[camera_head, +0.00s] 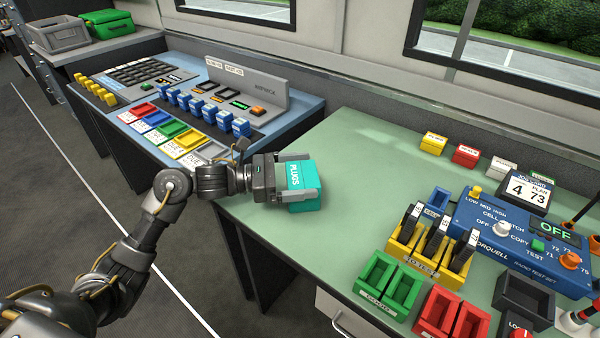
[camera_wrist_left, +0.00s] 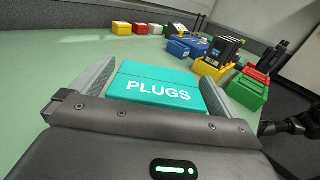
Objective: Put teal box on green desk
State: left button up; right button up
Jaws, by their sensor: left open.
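The teal box (camera_head: 302,185), with white letters reading PLUGS, sits on the green desk (camera_head: 290,238) near its left end. My left gripper (camera_head: 298,180) reaches in from the left, its jaws open on either side of the box. In the left wrist view the teal box (camera_wrist_left: 160,88) lies between the two grey fingers (camera_wrist_left: 158,85), with its label toward the wrist. The green desk (camera_wrist_left: 60,62) stretches out around it. The box's underside is hidden. My right gripper is not in view.
Yellow, red and white boxes (camera_head: 466,155) line the desk's back. A blue test set (camera_head: 520,240), a yellow holder (camera_head: 425,250), green bins (camera_head: 388,285) and red bins (camera_head: 452,315) fill the right side. A blue desk with a console (camera_head: 245,85) adjoins at left. The green desk's middle is clear.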

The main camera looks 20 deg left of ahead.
pick_arm(q)
jog(key=b+v, duration=0.2)
jog(key=v, duration=0.8)
jog(key=shift+s+a+f, duration=0.1)
jog(key=shift+a+f, duration=0.05)
jog(key=shift+a, duration=0.05)
jog(key=shift+v, duration=0.75)
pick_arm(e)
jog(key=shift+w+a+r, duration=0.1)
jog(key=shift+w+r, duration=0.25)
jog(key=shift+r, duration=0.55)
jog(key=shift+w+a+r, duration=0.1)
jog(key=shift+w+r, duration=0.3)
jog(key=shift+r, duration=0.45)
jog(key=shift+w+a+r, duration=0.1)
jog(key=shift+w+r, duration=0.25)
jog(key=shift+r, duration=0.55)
